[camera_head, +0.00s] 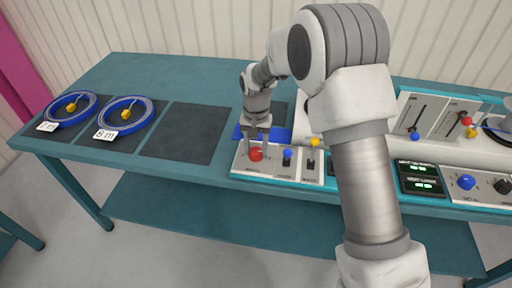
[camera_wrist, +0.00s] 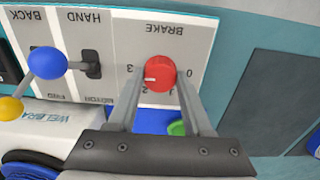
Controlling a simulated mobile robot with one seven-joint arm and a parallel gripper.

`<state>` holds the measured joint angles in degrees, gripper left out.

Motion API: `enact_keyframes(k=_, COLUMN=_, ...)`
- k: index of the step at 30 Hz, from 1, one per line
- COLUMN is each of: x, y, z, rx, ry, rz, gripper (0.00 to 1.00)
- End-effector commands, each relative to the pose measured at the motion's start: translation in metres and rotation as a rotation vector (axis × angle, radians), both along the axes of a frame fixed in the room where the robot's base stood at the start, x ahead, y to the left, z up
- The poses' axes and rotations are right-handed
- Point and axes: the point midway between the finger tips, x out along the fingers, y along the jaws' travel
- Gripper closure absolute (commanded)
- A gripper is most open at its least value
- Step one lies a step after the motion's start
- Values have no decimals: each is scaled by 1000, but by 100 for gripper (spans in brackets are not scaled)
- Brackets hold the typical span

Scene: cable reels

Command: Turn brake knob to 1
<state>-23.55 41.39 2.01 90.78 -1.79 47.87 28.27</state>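The red brake knob (camera_wrist: 161,73) sits on a white panel labelled BRAKE, upside down in the wrist view, with numbers around it. Its white mark points left in that view, toward the 3 and 2 side. In the head view the knob (camera_head: 256,155) is at the panel's left end. My gripper (camera_wrist: 159,84) points at the knob, one finger on each side, with small gaps showing between fingers and knob. In the head view my gripper (camera_head: 258,145) is right above and behind the knob. How deep the fingertips reach is unclear.
Beside the knob are a blue-tipped lever (camera_head: 287,154) and a yellow-tipped lever (camera_head: 314,143). A green button (camera_wrist: 177,128) shows behind the knob. Two blue reels (camera_head: 88,95) (camera_head: 148,104) lie on dark mats at left. Displays (camera_head: 421,177) and more controls stand at right.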

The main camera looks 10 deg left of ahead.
Motion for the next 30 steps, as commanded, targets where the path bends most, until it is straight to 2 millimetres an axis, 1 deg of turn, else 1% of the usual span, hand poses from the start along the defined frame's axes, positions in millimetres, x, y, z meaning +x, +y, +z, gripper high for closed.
enact_keyframes(k=1, x=0, y=0, z=0, rx=0, ry=0, rz=0, gripper=77)
enact_keyframes(k=3, x=0, y=0, z=0, rx=0, ry=0, rz=0, gripper=90)
enact_keyframes(k=5, x=0, y=0, z=0, rx=0, ry=0, rz=0, gripper=100)
enact_keyframes(k=11, x=0, y=0, z=1, rx=0, ry=0, rz=8, gripper=100)
enact_keyframes(k=17, x=0, y=0, z=1, rx=1, ry=0, rz=66, gripper=100)
enact_keyframes(k=23, x=0, y=0, z=1, rx=0, ry=0, rz=200, gripper=100)
enact_keyframes(k=30, x=0, y=0, z=2, rx=1, ry=0, rz=422, gripper=100)
